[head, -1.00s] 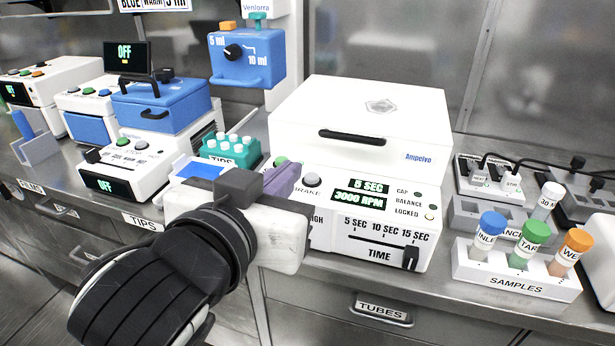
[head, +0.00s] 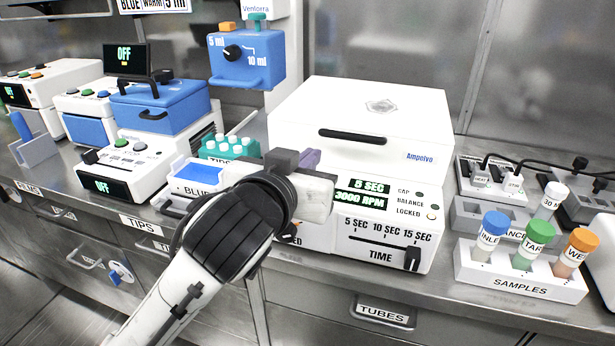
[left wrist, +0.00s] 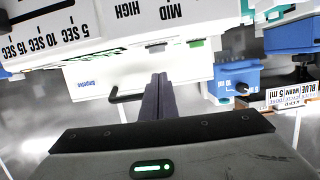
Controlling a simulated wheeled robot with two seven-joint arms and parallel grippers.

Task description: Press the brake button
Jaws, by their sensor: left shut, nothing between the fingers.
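The centrifuge (head: 350,125), a white machine marked Ampelvo, stands mid-bench with its lid down. Its displays read 5 SEC and 3000 RPM. My left gripper (head: 308,159) is over the left part of its control panel, fingers shut and empty. The brake button is hidden behind my gripper in the head view. In the left wrist view, which is upside down, a grey button (left wrist: 157,46), likely the brake button, sits beside a green button (left wrist: 196,43). The shut fingertips (left wrist: 158,79) line up with the grey button; I cannot tell whether they touch it. My right gripper is out of view.
A teal tip rack (head: 230,147) and a blue-topped tray (head: 197,172) stand left of my gripper. A samples rack (head: 520,275) with capped tubes is at the right. A blue volume unit (head: 246,60) hangs behind. The bench's front edge runs below the machine.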

